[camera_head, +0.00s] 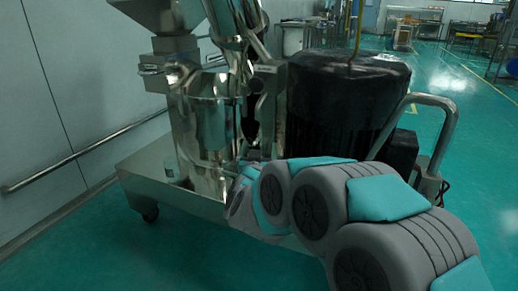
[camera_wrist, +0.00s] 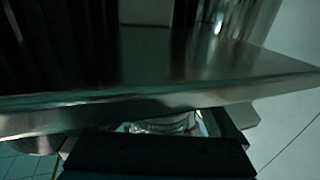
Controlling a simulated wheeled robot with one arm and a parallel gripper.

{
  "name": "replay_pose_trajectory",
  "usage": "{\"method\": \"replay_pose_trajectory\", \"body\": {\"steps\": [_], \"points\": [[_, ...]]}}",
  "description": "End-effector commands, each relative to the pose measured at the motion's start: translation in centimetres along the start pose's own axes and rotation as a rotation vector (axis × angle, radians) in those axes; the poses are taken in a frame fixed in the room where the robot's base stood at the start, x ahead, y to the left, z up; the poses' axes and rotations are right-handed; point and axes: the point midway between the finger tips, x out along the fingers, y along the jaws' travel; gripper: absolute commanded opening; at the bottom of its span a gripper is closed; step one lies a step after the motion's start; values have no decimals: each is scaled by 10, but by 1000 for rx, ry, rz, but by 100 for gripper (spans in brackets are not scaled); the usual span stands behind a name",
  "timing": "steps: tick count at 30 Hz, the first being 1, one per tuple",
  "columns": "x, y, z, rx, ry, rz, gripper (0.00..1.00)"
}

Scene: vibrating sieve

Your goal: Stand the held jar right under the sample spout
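The jar (camera_wrist: 165,124) shows in the wrist view as a small, clear, shiny piece between the fingers of my gripper (camera_wrist: 168,130). My gripper appears shut on it. A steel plate edge cuts across the view just above and hides the rest of the jar and the fingertips. In the head view my arm reaches in from the lower right to the front of the steel machine (camera_head: 207,125), and its links hide the gripper and the jar. I cannot pick out the sample spout in either view.
The machine stands on a wheeled steel platform (camera_head: 150,178). A steel plate (camera_wrist: 215,62) lies very close to my gripper in the wrist view. A black-wrapped drum (camera_head: 340,100) and a push handle (camera_head: 445,125) are at right. A wall rail (camera_head: 75,155) runs at left.

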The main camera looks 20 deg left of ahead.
Motion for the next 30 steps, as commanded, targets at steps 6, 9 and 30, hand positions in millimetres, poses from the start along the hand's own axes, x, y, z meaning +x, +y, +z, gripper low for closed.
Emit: {"method": "replay_pose_trajectory", "body": {"steps": [6, 9, 30], "points": [[0, 0, 0, 0, 0, 0, 100], [0, 0, -3, 1, 0, 0, 100], [-111, -1, -4, 1, 1, -2, 100]]}}
